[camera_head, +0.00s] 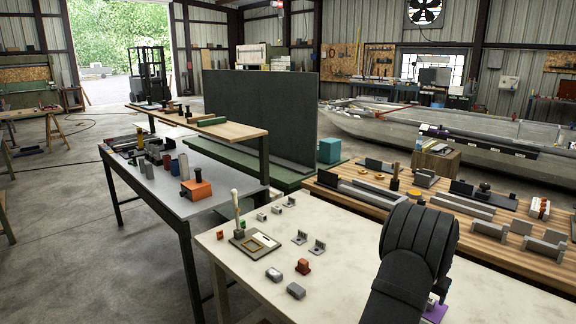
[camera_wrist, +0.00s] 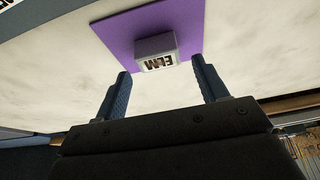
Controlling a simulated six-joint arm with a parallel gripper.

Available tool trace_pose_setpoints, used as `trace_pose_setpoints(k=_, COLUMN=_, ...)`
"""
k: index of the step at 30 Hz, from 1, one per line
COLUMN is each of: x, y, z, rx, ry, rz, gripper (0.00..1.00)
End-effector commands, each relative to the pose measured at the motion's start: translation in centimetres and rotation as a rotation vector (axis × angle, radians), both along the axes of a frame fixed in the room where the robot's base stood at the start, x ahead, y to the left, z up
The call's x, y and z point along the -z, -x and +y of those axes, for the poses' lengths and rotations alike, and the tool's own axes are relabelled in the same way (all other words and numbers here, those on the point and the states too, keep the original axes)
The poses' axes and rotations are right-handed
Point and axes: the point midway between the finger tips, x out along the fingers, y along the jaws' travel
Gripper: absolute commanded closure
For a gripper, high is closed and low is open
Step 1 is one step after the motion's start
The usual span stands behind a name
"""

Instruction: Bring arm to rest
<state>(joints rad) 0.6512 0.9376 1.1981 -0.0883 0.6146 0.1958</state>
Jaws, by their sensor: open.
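My gripper shows in the wrist view (camera_wrist: 162,90) with its two dark blue fingers spread apart and nothing between them. Beyond the fingertips, a grey block marked "ELM" (camera_wrist: 155,46) sits on a purple square (camera_wrist: 120,30) on the pale table. In the head view my black arm (camera_head: 410,255) reaches over the right part of the cream table (camera_head: 345,285). It hides the gripper there and most of the purple square (camera_head: 436,310).
A wooden bench (camera_head: 480,225) with metal parts stands behind. A grey table (camera_head: 200,200) stands to the left.

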Motion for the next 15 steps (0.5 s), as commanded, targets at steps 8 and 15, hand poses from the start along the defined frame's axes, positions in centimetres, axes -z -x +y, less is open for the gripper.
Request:
trace_pose_setpoints(k=8, x=-0.94, y=0.07, z=0.07, rx=0.0, ry=-0.002, rz=0.002, gripper=0.34)
trace_pose_setpoints(k=15, x=-0.86, y=0.08, z=0.08, rx=0.0, ry=-0.003, rz=0.003, gripper=0.34)
